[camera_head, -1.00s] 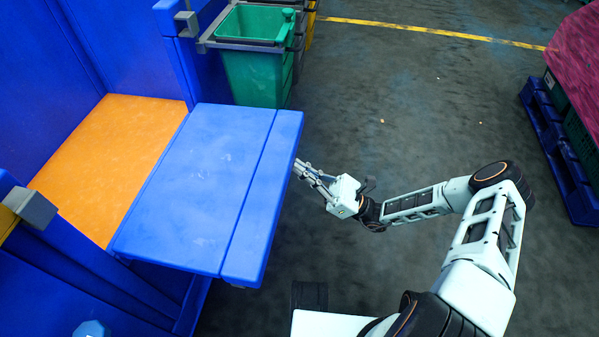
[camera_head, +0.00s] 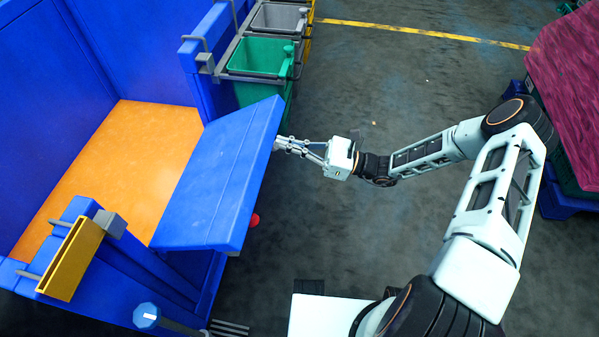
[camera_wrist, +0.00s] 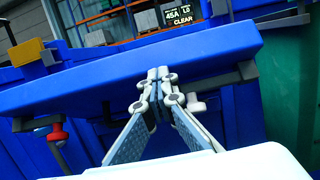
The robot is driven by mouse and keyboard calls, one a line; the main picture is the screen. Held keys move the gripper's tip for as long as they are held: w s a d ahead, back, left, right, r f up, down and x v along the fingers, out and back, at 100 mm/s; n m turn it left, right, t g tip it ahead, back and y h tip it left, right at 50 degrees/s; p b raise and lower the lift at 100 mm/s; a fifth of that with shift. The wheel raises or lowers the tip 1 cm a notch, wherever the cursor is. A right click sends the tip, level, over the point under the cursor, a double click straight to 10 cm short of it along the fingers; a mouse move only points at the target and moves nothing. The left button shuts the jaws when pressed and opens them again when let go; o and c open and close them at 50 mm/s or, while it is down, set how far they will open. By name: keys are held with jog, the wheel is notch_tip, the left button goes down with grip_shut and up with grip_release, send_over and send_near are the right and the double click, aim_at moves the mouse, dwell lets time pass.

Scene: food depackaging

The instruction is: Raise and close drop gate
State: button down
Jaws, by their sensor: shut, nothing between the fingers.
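The blue drop gate (camera_head: 215,180) hangs at the front of a blue bin with an orange floor (camera_head: 125,160). It is tilted partway up, its outer edge raised, and is not upright. My gripper (camera_head: 281,143) is shut and empty at the gate's outer edge, on the right. In the wrist view the closed fingertips (camera_wrist: 158,76) are at the underside of the gate's edge (camera_wrist: 110,75). Whether they touch it is hard to tell. A grey block (camera_head: 110,223) and a yellow plate (camera_head: 72,260) sit on the near post.
Green (camera_head: 262,57) and grey (camera_head: 278,18) bins hang on a rack behind the gate. A maroon-topped load (camera_head: 570,90) on a blue pallet stands at the right. Dark floor between is clear. A red knob (camera_head: 254,220) shows below the gate.

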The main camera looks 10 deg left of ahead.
jog(key=a+r+h+p, duration=0.6)
jog(key=a+r+p, duration=0.5)
jog(key=r+p, duration=0.25)
jog(key=w+a+r+h+p, duration=0.2)
jog(key=a+r+p, duration=0.1)
jog(key=a, duration=1.1)
jog(key=shift+a+g, duration=0.3)
